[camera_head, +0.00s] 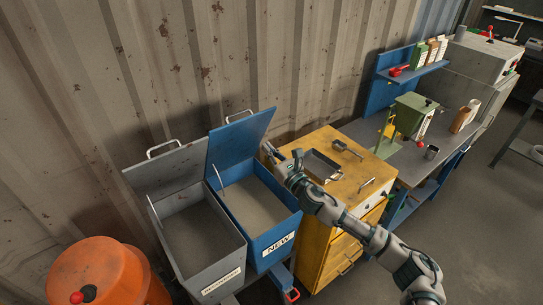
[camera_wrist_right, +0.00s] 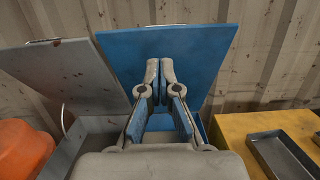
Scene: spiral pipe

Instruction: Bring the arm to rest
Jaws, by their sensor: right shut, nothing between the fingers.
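My right arm (camera_head: 372,238) comes in from the lower right of the head view. My right gripper (camera_head: 268,151) is shut and empty, between the open blue lid (camera_head: 238,140) and the yellow cabinet. In the right wrist view the same gripper (camera_wrist_right: 160,72) shows its fingers close together in front of the blue lid (camera_wrist_right: 205,50). From the pictures I cannot tell whether it touches the lid. My left gripper is not in view.
A blue box labelled NEW (camera_head: 280,245) and a grey box (camera_head: 213,270) stand side by side with lids raised. A yellow cabinet (camera_head: 315,240) carries a metal tray (camera_head: 321,166). An orange barrel (camera_head: 115,270) stands at lower left. A corrugated wall (camera_head: 180,70) is behind. Floor at right is open.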

